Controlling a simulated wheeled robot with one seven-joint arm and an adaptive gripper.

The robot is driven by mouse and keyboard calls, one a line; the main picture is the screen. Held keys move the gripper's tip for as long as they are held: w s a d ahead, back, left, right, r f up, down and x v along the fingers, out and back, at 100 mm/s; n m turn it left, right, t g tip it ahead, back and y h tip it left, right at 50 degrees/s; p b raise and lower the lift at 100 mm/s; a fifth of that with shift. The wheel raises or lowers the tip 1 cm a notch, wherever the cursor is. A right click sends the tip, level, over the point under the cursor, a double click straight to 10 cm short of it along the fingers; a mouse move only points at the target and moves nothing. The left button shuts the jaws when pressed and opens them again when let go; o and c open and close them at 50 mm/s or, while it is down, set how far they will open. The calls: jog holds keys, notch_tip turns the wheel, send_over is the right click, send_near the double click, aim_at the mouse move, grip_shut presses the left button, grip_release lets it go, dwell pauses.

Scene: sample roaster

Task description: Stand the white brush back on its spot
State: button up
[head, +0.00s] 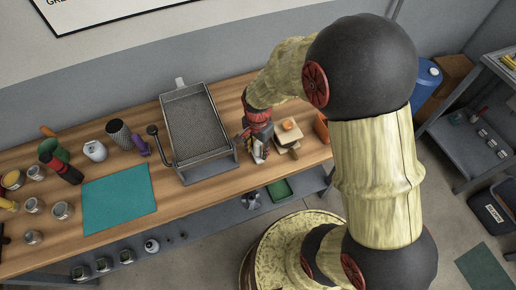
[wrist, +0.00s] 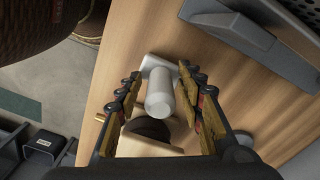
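The white brush (wrist: 160,95) lies on the wooden bench in the wrist view, a pale cylinder pointing towards the camera with a wider part at its far end. My gripper (wrist: 160,78) is around it, one finger on each side. Narrow gaps show beside the cylinder, so the fingers look open; contact at the tips is hard to judge. In the head view my gripper (head: 258,158) points down at the bench, right of the mesh tray, and mostly hides the brush. The brush's marked spot cannot be made out.
A mesh-topped tray (head: 197,122) stands left of my gripper. A cream block (head: 285,147) is close on its right, with a small orange-topped item on it. A teal mat (head: 120,197) and several jars and tools lie further left. The bench's front edge is near.

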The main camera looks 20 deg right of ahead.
notch_tip(320, 180, up, 12)
jog(key=p, duration=0.3)
jog(key=s+r+n+t, duration=0.2)
jog(key=s+r+n, duration=0.4)
jog(key=r, duration=0.4)
jog(key=s+r+n+t, duration=0.3)
jog(key=s+r+n, duration=0.3)
jog(key=s+r, duration=0.2)
notch_tip(320, 180, up, 3)
jog(key=shift+f+n+t, duration=0.15)
jog(key=shift+n+t, duration=0.15)
